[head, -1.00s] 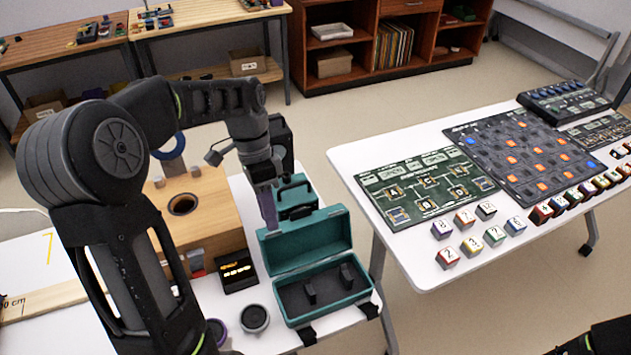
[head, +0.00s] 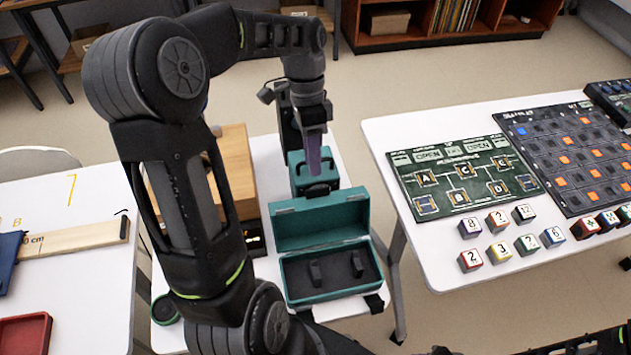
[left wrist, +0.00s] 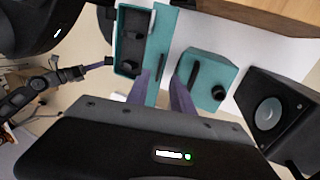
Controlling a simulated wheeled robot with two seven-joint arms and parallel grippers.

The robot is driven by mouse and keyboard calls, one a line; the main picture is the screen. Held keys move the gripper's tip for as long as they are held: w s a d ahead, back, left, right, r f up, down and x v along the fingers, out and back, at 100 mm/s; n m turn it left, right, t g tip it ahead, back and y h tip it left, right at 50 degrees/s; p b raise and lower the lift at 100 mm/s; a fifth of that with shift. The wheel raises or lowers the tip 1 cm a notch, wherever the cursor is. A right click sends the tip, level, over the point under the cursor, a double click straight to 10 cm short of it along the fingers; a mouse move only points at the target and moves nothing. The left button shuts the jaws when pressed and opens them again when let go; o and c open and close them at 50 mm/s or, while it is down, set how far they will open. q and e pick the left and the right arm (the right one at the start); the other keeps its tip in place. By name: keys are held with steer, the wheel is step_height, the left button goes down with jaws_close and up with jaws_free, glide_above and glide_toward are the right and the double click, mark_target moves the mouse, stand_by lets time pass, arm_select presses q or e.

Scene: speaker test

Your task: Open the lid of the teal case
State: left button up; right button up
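The teal case (head: 331,297) stands on the white table in the head view with its lid (head: 322,222) raised, showing a dark interior with two black upright pieces. In the left wrist view the lid (left wrist: 161,40) is a teal strip beside the dark interior. My left gripper (head: 314,168) is behind and above the lid, its purple fingers pointing down. In the left wrist view its two fingers (left wrist: 162,92) are apart, with nothing clearly held between them. My right gripper (left wrist: 98,65) shows small beside the case in that view; its opening is unclear.
A smaller teal box (head: 298,183) with a black handle stands close behind the lid. A wooden box (head: 238,170) is to the left.

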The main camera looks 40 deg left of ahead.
mark_target(315, 189)
arm_select(q)
steer(key=x, duration=0.7)
steer(key=shift+r+p, duration=0.1)
steer(key=shift+p, duration=0.3)
steer(key=shift+c, duration=0.3)
jaws_close()
stand_by(0.6)
